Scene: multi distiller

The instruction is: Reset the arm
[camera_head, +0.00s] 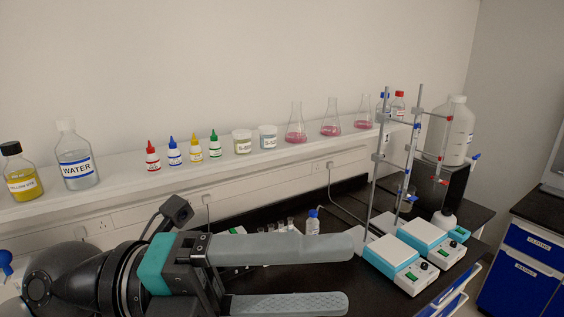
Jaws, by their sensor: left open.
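My left arm (75,278) comes in from the lower left, large and close to the camera. My left gripper (350,272) points to the right. Its two long grey fingers are apart, with nothing between them, and the black bench shows in the gap. The gripper hides part of the bench and some small items behind it. The fingertips show just left of the stirrer plates in the picture; the distance between them cannot be told. My right gripper is not in view.
Two white and teal stirrer plates (401,266) with upright metal stands (376,165) are on the black bench (335,283). A white shelf (270,160) holds a water bottle (78,165), dropper bottles and pink flasks (330,122). A small blue-capped bottle (313,225) stands behind the fingers.

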